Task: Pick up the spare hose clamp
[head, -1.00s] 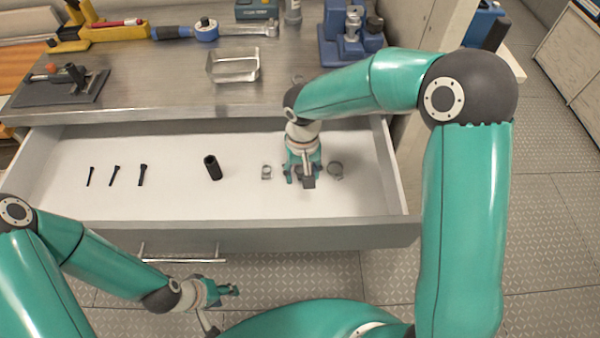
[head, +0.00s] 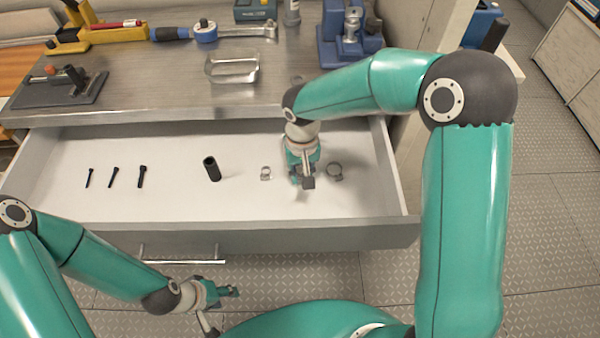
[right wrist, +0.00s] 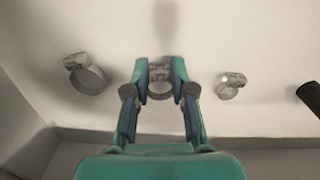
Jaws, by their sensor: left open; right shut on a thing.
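My right gripper (head: 303,182) reaches down into the open drawer. In the right wrist view its fingers (right wrist: 160,74) are shut on a small metal hose clamp (right wrist: 160,90), a ring with its screw housing between the fingertips. In the head view the gripper hides this clamp. In the wrist view the larger clamp (right wrist: 86,76) is at left and the small one (right wrist: 230,85) at right. My left gripper (head: 228,291) is open and empty in front of the drawer.
The drawer (head: 130,233) also holds a black socket (head: 212,168) and three black bolts (head: 114,177). The drawer's left half has free floor.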

